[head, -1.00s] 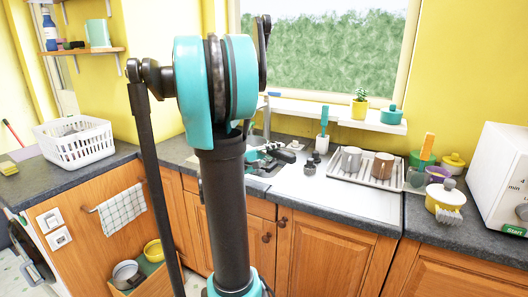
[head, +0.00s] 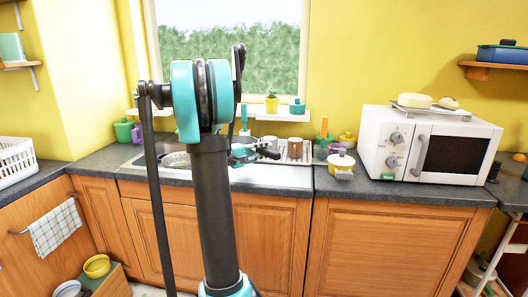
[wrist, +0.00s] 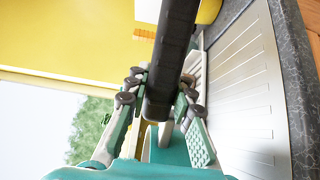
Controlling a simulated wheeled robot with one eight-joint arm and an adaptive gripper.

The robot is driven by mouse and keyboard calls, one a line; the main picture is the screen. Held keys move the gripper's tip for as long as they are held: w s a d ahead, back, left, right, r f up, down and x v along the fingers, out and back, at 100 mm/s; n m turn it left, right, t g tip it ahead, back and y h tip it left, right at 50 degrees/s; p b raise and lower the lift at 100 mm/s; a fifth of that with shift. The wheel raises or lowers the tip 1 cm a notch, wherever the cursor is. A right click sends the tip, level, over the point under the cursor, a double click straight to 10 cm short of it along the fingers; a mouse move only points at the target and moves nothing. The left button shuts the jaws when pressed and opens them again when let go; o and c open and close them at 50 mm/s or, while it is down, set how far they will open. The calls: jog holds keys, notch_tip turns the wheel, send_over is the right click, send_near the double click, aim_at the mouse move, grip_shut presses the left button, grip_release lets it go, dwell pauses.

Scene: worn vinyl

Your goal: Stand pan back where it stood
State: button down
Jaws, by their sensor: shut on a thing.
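My gripper (head: 268,152) is small in the head view, above the counter by the sink and drainboard. In the wrist view my gripper (wrist: 163,78) has its two fingers closed on either side of a thick dark bar (wrist: 172,45). The bar looks like the handle of the pan; the pan's body cannot be made out in either view. My arm column hides part of the counter and sink in the head view.
A dish rack with mugs (head: 295,146), a yellow pot (head: 341,160) and a brush stand right of my gripper. A white microwave (head: 430,145) is farther right. The drainboard (head: 275,177) has bare room. A basket (head: 14,160) is at left; a yellow bowl (head: 97,266) sits low.

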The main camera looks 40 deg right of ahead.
jog(key=shift+f, duration=0.15)
jog(key=shift+f, duration=3.5)
dwell(0.4)
jog(key=c, duration=1.2)
grip_release()
jog(key=shift+a, duration=0.15)
jog(key=shift+w+a, duration=0.2)
jog(key=shift+a, duration=1.1)
jog(key=shift+w+a, duration=0.15)
jog(key=shift+a, duration=1.1)
jog(key=shift+w+a, duration=0.2)
jog(key=shift+a, duration=1.1)
